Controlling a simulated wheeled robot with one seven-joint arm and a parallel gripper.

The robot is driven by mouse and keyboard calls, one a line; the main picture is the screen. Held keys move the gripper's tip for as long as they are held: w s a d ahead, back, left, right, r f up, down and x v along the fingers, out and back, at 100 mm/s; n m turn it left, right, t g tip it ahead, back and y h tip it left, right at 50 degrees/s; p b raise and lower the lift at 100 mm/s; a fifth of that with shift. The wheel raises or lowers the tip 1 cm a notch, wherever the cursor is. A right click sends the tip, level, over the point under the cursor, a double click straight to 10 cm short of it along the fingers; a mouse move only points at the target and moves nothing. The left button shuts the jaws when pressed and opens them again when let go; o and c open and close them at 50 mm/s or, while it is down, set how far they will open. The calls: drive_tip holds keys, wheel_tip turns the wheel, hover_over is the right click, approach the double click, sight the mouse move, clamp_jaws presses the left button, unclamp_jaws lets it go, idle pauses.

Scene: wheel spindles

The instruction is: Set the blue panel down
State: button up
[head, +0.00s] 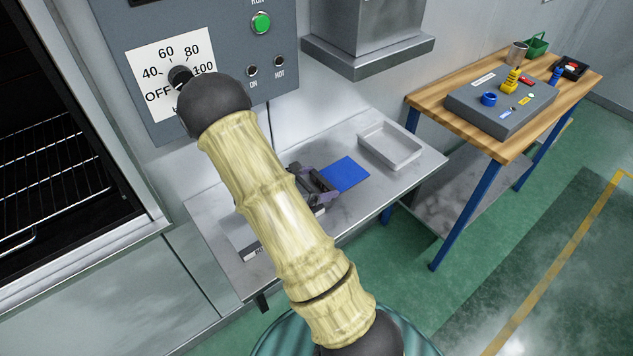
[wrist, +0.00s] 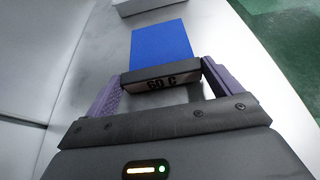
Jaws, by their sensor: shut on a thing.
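The blue panel (head: 345,174) is a flat blue square, in the head view just beyond my gripper (head: 318,184), over the grey metal shelf (head: 361,212). In the wrist view the blue panel (wrist: 161,45) extends forward from a dark block at its near edge, with a label reading "60 C". My gripper (wrist: 163,80) has its purple fingers on either side of that block and is shut on it. I cannot tell whether the panel touches the shelf or is slightly above it. My arm hides part of the shelf in the head view.
A shallow grey tray (head: 390,145) stands on the shelf beyond the panel. A pale labelled item (head: 252,250) lies at the near left. A control panel (head: 217,50) with dial is on the wall, an oven with racks (head: 45,170) left, a wooden bench (head: 455,112) right.

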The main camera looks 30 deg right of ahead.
drive_tip(key=shift+f, duration=0.2)
drive_tip(key=o, duration=0.8)
drive_tip(key=shift+r, duration=0.1)
drive_tip(key=shift+c, duration=0.2)
drive_tip(key=shift+a+r, duration=0.15)
drive_tip(key=b+v, duration=0.1)
drive_tip(key=v, duration=1)
drive_tip(key=shift+a+r+b, duration=0.1)
drive_tip(key=shift+a+b, duration=0.2)
drive_tip(key=shift+a, duration=0.1)
drive_tip(key=shift+s+d, duration=0.1)
drive_tip(key=shift+s, duration=0.05)
